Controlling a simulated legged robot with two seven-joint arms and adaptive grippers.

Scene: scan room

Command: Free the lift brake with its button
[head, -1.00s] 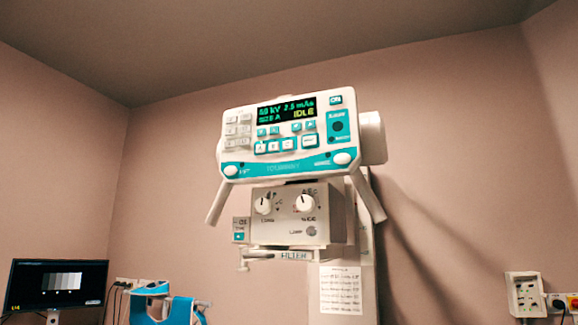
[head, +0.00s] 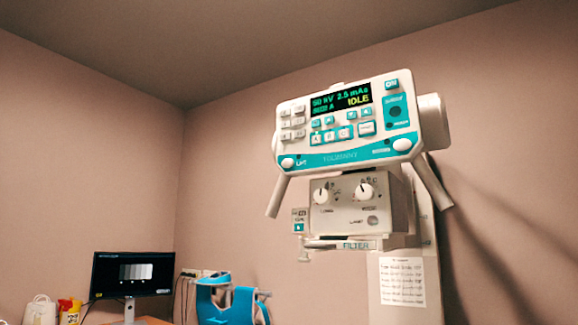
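The X-ray head's control panel (head: 348,127) is right of centre in the head view, white with a teal lower strip. A round white button (head: 287,163) marked LIFT sits at the strip's left end. A similar white button (head: 402,145) sits at its right end, beside a label too small to read. Two pale handles slope down below the panel, the left one (head: 278,197) and the right one (head: 433,182). Neither of my grippers is in view.
Below the panel is a collimator box (head: 345,207) with two knobs and a FILTER rail (head: 358,245), on a column with a paper notice (head: 402,282). At lower left are a monitor (head: 132,273), a blue-and-white device (head: 228,300) and a yellow container (head: 69,310).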

